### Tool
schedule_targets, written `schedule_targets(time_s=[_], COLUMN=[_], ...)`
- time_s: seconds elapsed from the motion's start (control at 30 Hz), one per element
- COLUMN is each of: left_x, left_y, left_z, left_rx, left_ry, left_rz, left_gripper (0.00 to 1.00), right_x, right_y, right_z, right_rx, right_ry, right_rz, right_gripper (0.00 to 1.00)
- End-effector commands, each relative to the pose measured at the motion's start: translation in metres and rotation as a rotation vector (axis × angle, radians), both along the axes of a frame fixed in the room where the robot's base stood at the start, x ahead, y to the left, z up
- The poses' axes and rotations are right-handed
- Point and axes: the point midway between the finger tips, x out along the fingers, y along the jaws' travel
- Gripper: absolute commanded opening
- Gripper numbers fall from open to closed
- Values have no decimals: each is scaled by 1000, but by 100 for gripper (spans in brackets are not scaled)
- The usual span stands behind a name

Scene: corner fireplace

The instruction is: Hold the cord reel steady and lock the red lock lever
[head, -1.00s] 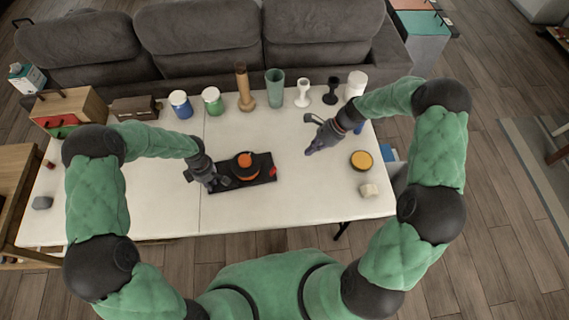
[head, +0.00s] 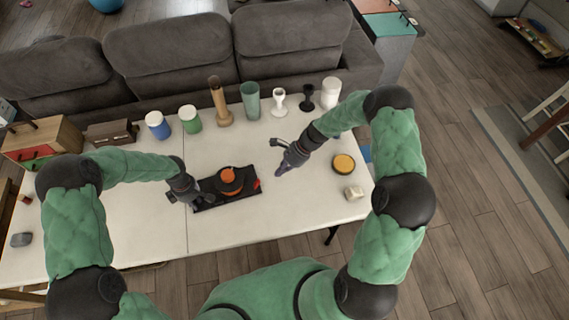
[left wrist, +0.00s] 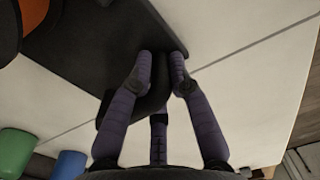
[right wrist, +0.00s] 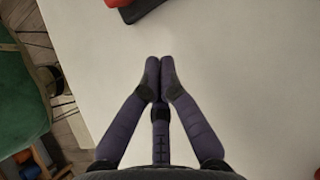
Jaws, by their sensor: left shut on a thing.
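The cord reel has an orange and black drum (head: 230,180) on a black base board (head: 218,203), lying on the white table. The red lock lever (head: 257,184) is at the board's right end. A red part also shows at the top edge of the right wrist view (right wrist: 117,2). My left gripper (head: 188,197) is at the board's left end.
Behind the reel stand a blue jar (head: 157,125), a green jar (head: 190,119), a wooden pillar (head: 219,103), a teal cup (head: 251,101) and goblets. A yellow-topped disc (head: 343,163) and a pale block (head: 353,193) lie at right. The table front is clear.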

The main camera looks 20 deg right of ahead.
Motion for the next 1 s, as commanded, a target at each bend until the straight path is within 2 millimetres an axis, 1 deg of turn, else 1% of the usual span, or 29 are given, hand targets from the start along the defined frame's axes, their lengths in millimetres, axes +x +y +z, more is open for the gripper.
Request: schedule_targets(time_s=[0.03,0.1,0.3,0.4,0.57,1.0], left_x=[0,0,0,0,0,0], left_y=[0,0,0,0,0,0], left_z=[0,0,0,0,0,0], left_rx=[0,0,0,0,0,0], left_ry=[0,-1,-1,-1,-1,-1], left_rz=[-1,-1,-1,0,0,0], left_gripper=[0,0,0,0,0,0], right_x=[-1,-1,0,-1,-1,-1], right_y=[7,14,38,45,50,50], right_z=[-9,-19,-6,-4,-2,-2], right_rx=[2,2,0,0,1,-9], right_ry=[4,4,-2,0,1,2], right_rz=[2,2,2,2,1,1], right_gripper=[0,0,0,0,0,0])
